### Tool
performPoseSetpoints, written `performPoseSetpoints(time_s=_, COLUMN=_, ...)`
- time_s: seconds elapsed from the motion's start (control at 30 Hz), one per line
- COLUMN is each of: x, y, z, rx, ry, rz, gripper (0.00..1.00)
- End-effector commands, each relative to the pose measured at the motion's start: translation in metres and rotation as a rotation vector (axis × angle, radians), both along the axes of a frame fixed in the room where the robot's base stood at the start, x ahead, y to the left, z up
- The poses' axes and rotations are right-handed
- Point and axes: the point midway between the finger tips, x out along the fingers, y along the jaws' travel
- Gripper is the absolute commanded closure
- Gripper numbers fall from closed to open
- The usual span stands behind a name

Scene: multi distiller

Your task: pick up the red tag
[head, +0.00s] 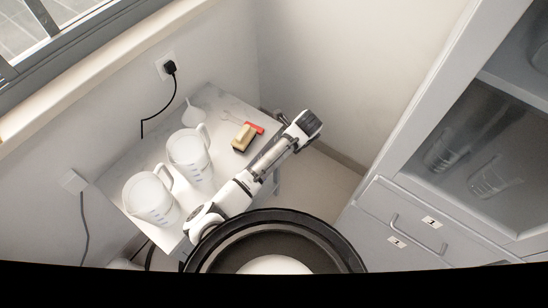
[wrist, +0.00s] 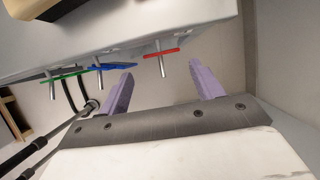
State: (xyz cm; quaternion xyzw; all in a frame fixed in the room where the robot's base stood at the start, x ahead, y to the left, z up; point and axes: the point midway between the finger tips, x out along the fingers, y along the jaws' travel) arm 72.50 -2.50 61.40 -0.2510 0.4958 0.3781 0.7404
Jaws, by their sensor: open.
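The red tag (wrist: 162,52) is a thin red strip, seen nearly edge-on, on a metal peg at the pale table's side in the wrist view. My gripper (wrist: 162,78) is open, with its two purple fingers apart and nothing between them. The tag lies just beyond the fingertips, between their lines and apart from both. In the head view my gripper (head: 309,122) is off the table's right edge; its fingers cannot be made out there, and the tag on its peg cannot be picked out.
A blue tag (wrist: 112,67) and a green tag (wrist: 66,75) sit on pegs to the left. On the table (head: 222,98) stand two white jugs, a yellow-and-black block (head: 243,138) and a red item (head: 254,128). A grey cabinet (head: 405,215) stands right.

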Motion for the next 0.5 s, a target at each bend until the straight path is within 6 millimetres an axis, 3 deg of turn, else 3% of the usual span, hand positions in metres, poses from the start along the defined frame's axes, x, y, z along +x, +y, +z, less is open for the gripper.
performPoseSetpoints(time_s=0.5, x=0.017, y=0.020, z=-0.047, rx=0.001, ry=0.000, rz=0.000, gripper=0.35)
